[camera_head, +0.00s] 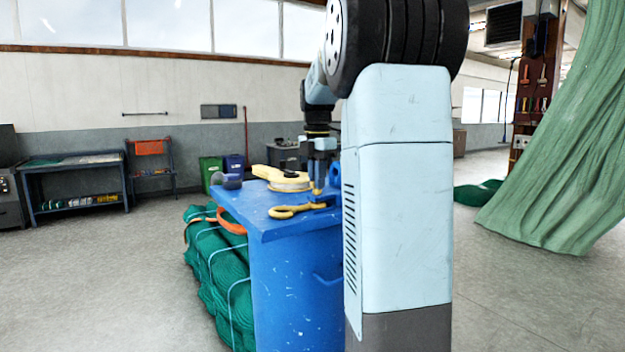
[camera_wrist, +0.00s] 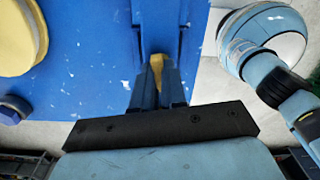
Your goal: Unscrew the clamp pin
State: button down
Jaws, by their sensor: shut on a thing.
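My gripper (camera_head: 318,180) points down over the blue bench top and is shut. In the wrist view my gripper (camera_wrist: 157,88) has its two dark blue fingers closed on a yellow piece, which looks like the clamp pin (camera_wrist: 157,64). In the head view the pin (camera_head: 318,189) shows as a small yellow bit under the fingertips. The rest of the clamp is not clearly seen; the fingers and arm cover that spot. A yellow looped tool (camera_head: 297,210) lies on the bench beside the gripper, near its front edge.
The blue bench (camera_head: 275,228) holds a yellow tool with a pale round part (camera_head: 286,181) and a grey-purple roll (camera_head: 228,181). Green bundled net (camera_head: 215,265) lies against its left side. A green net (camera_head: 560,150) hangs at right. Open floor lies left.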

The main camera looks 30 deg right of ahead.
jog(key=shift+f+n, duration=0.2)
jog(key=shift+n, duration=1.6)
jog(key=c, duration=1.2)
grip_release()
jog(key=shift+d, duration=0.1)
